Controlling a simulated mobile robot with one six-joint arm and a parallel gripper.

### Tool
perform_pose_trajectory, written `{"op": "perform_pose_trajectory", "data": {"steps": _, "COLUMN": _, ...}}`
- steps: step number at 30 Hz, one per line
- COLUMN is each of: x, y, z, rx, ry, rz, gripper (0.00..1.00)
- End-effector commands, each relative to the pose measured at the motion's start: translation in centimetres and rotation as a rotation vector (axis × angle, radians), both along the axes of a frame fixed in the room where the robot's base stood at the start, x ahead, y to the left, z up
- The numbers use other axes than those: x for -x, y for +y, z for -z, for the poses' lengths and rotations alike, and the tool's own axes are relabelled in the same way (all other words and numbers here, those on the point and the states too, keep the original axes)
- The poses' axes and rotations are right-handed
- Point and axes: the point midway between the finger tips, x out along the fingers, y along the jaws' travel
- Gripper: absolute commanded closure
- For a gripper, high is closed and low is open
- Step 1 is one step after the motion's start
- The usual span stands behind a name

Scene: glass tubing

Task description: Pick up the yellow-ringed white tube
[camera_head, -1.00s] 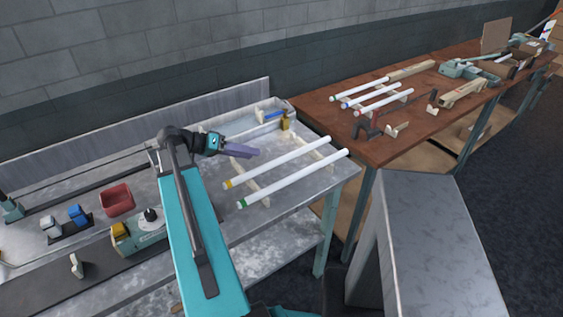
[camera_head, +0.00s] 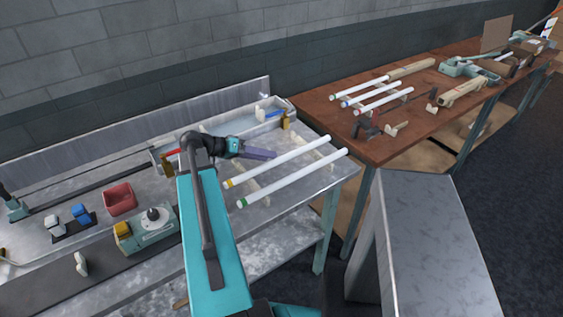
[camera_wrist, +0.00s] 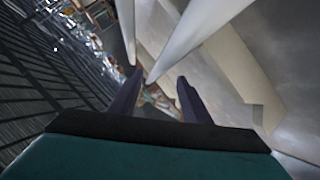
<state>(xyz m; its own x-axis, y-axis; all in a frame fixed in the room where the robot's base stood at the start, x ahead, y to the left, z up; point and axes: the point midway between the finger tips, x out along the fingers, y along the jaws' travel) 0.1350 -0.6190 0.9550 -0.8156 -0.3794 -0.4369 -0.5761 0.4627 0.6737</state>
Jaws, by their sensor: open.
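The yellow-ringed white tube (camera_head: 285,159) lies aslant on pale supports on the grey metal bench, its yellow ring at the lower left end. A green-ringed white tube (camera_head: 300,176) lies parallel in front of it. My gripper (camera_head: 273,154), with purple fingers, is just behind the yellow-ringed tube near its middle; I cannot tell whether they touch. In the wrist view my gripper (camera_wrist: 159,73) is open, with a white tube (camera_wrist: 194,36) running from near the fingertips to the upper right. No ring shows there, so I cannot tell which tube it is.
A red bin (camera_head: 119,198) and a teal device (camera_head: 148,231) stand on the bench at left. A brown wooden table (camera_head: 420,130) at right holds several more tubes. A grey slab-like surface (camera_head: 440,240) stands at front right.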

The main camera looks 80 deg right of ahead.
Motion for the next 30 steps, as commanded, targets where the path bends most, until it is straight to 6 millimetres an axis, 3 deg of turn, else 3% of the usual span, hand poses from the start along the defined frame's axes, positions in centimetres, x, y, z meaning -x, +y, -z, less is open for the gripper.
{"op": "perform_pose_trajectory", "data": {"steps": 15, "x": 3.8, "y": -1.5, "z": 1.9, "rx": -0.001, "ry": 0.000, "rz": 0.001, "gripper": 0.57}}
{"op": "perform_pose_trajectory", "data": {"steps": 30, "x": 3.9, "y": -1.6, "z": 2.1, "rx": 0.000, "ry": 0.000, "rz": 0.002, "gripper": 0.57}}
